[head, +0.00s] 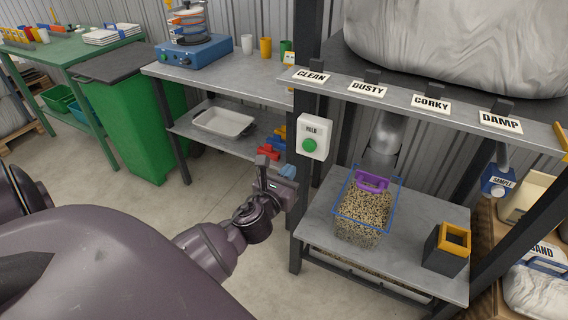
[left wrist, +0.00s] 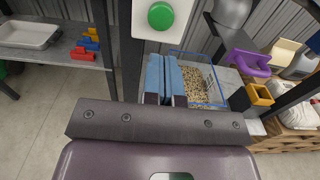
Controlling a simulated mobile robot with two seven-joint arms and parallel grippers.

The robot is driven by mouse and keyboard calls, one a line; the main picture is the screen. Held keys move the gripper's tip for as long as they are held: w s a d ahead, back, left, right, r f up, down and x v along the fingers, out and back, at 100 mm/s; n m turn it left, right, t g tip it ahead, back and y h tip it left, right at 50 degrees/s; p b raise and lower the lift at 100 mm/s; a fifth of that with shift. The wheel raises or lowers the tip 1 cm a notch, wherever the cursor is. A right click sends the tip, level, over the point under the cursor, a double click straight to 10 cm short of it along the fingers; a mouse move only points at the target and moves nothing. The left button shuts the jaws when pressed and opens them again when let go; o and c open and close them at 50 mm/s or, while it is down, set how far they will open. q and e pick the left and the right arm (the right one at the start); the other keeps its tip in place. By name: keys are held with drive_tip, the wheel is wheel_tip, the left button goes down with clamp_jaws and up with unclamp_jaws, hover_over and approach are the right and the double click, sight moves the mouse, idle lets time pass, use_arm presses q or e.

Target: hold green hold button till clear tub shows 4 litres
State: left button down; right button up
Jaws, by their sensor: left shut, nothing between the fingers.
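The green hold button (head: 309,146) sits on a white box marked HOLD (head: 312,124) on the dark post; it also shows at the top of the left wrist view (left wrist: 160,15). The clear tub (head: 376,223) has blue edges and stands on the grey lower shelf below a metal spout (head: 386,135). Speckled grain fills much of it; I cannot read a litre level. A purple piece (head: 371,181) is at its back rim. My left gripper (head: 266,165) is shut and empty, left of and below the button, apart from it. My right gripper is not in view.
A dark box with an orange rim (head: 449,248) stands right of the tub. The dark upright post (head: 302,215) is close beside my left gripper. A shelf above carries labels such as CLEAN (head: 312,76). A green bin (head: 135,120) and workbench stand left; floor between is clear.

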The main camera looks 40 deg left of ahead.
sight(307, 147)
use_arm(q)
drive_tip(key=x, duration=0.8)
drive_tip(key=shift+f+b, duration=0.1)
drive_tip(key=shift+b, duration=0.25)
drive_tip(key=shift+w, duration=0.5)
drive_tip(key=shift+w+a, duration=0.1)
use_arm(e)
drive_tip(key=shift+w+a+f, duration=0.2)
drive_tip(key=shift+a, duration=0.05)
